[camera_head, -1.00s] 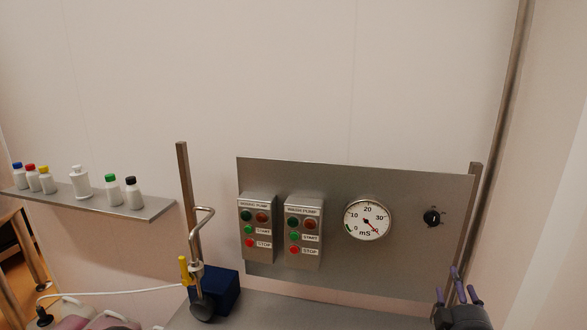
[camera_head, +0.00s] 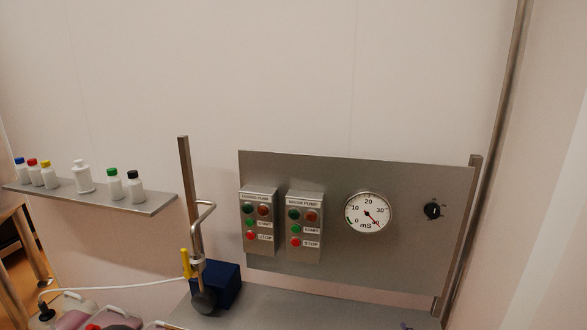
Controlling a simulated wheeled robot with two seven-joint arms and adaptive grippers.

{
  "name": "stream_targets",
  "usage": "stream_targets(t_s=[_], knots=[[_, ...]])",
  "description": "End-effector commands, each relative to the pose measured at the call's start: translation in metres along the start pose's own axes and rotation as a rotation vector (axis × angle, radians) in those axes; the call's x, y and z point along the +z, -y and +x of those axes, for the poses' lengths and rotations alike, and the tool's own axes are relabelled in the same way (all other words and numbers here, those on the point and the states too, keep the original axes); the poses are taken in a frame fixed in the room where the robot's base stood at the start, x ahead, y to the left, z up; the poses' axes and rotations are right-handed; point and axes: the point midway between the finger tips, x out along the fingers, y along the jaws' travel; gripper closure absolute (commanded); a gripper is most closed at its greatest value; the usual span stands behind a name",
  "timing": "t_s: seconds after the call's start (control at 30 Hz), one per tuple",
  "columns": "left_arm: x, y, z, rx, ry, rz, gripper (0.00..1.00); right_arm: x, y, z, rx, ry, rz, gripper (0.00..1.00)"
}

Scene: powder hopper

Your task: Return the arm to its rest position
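Only a small purple fingertip of my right gripper (camera_head: 407,326) shows at the bottom edge, right of the middle. The rest of that gripper is below the frame, so its opening and anything in it are hidden. My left gripper is not in view. The fingertip appears in front of the steel bench top, and I cannot tell how far it is from it.
A steel panel (camera_head: 400,260) carries two pump boxes (camera_head: 260,222) (camera_head: 304,226), a dial gauge (camera_head: 368,213) and a black knob (camera_head: 432,211). A blue block (camera_head: 225,284) stands by a bent pipe. Several bottles line the left shelf (camera_head: 150,205). Containers (camera_head: 70,310) sit lower left.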

Motion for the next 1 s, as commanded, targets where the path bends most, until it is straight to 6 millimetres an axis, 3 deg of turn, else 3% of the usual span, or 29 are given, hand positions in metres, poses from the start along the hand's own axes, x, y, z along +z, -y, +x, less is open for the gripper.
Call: stream_targets(t_s=[0.03,0.2,0.43,0.57,0.8,1.0], knots=[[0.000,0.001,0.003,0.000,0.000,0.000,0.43,0.022,0.021,0.009,-0.046,0.047,0.036,0.38],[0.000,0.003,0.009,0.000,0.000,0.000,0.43,0.085,0.083,0.024,-0.174,0.205,0.173,0.38],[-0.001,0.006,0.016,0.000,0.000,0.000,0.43,0.171,0.166,0.021,-0.312,0.446,0.350,0.38],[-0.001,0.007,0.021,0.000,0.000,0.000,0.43,0.218,0.211,0.007,-0.370,0.596,0.443,0.38],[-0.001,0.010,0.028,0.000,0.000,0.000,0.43,0.294,0.283,-0.035,-0.435,0.877,0.591,0.38],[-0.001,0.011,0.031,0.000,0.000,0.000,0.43,0.327,0.314,-0.063,-0.447,1.025,0.658,0.38]])
